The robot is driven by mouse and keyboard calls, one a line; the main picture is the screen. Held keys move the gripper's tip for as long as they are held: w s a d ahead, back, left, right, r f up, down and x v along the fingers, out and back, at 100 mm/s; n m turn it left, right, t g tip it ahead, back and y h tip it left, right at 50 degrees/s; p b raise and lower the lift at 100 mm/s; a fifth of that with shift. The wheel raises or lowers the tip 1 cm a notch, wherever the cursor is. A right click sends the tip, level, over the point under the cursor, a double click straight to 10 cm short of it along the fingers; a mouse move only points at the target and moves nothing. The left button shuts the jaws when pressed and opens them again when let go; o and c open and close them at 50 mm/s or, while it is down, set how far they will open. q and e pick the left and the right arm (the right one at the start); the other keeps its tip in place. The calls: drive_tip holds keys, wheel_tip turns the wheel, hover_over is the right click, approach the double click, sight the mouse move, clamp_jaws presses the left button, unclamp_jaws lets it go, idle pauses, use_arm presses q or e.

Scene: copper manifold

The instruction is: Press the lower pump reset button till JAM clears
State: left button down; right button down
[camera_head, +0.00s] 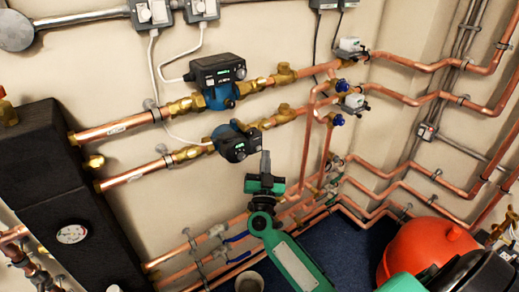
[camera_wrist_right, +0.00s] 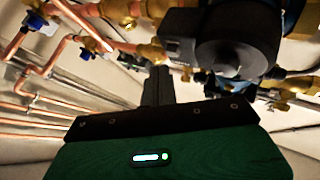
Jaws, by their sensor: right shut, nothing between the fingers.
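The lower pump (camera_head: 236,144) sits on the second copper line, with a blue body and a black control box on its front. A small green light shows on the box; any JAM text and the reset button are too small to make out. My right gripper (camera_head: 265,157) is shut and empty, its fingertips pointing up just right of and slightly below the box. Whether they touch it cannot be told. In the right wrist view the shut fingers (camera_wrist_right: 157,85) stand beside a large dark pump body (camera_wrist_right: 237,45). My left gripper is not in view.
The upper pump (camera_head: 217,78) sits close above on its own pipe. Brass valves and copper pipes run right along the wall. A black manifold block (camera_head: 60,190) stands left. A red rounded vessel (camera_head: 425,245) is at lower right, and a grey bucket (camera_head: 249,282) is below.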

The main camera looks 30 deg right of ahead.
drive_tip(key=shift+w, duration=0.2)
idle(0.7)
drive_tip(key=shift+w+p, duration=0.25)
drive_tip(key=shift+p, duration=0.05)
drive_tip(key=shift+w, duration=0.4)
idle(0.6)
idle(0.4)
drive_tip(key=shift+s+p, duration=0.7)
drive_tip(key=shift+s, duration=0.15)
